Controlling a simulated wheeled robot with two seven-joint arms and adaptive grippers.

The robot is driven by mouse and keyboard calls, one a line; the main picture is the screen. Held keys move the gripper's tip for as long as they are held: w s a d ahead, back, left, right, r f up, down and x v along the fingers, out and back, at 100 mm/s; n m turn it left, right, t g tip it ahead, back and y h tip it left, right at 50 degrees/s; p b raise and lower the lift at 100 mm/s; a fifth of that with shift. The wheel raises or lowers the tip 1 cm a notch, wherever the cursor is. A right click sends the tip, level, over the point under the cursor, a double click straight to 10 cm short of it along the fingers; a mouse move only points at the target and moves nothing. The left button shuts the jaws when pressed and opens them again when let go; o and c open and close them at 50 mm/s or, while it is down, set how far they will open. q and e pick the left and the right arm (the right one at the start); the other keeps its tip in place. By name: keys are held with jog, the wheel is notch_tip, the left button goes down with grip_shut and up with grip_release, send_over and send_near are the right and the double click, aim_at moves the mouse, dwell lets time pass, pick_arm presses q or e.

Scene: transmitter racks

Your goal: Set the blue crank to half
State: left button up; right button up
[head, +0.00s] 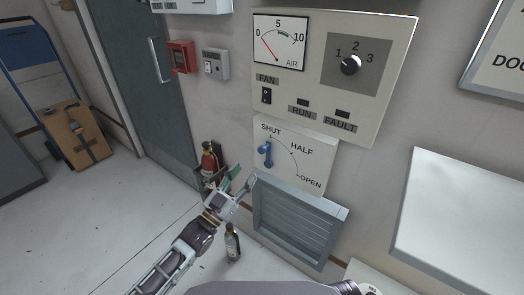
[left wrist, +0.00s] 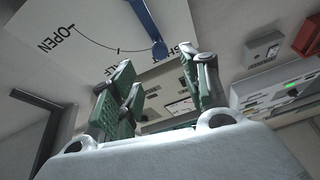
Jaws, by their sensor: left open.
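The blue crank (head: 266,153) sits on a white wall plate (head: 312,182) with an arc marked SHUT, HALF and OPEN. The crank stands upright, toward the SHUT mark. My left gripper (head: 237,186) is open and empty, below and left of the crank, apart from it. In the left wrist view the green-padded fingers (left wrist: 158,90) stand spread, and the blue crank (left wrist: 150,28) shows beyond them near the top, next to the plate (left wrist: 85,35) with OPEN readable. My right gripper does not show.
A louvred vent (head: 296,222) sticks out below the plate. A gauge and dial panel (head: 318,100) hangs above. A white box (head: 465,215) is at right.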

aim_at(260, 152)
pick_arm(q)
jog(key=shift+b+x, duration=0.5)
jog(key=shift+x, duration=4.85)
jog(key=shift+w+d+r, duration=0.1)
jog(key=shift+d, duration=0.05)
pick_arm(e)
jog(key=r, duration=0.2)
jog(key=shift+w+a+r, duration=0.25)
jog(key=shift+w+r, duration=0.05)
pick_arm(q)
grip_shut()
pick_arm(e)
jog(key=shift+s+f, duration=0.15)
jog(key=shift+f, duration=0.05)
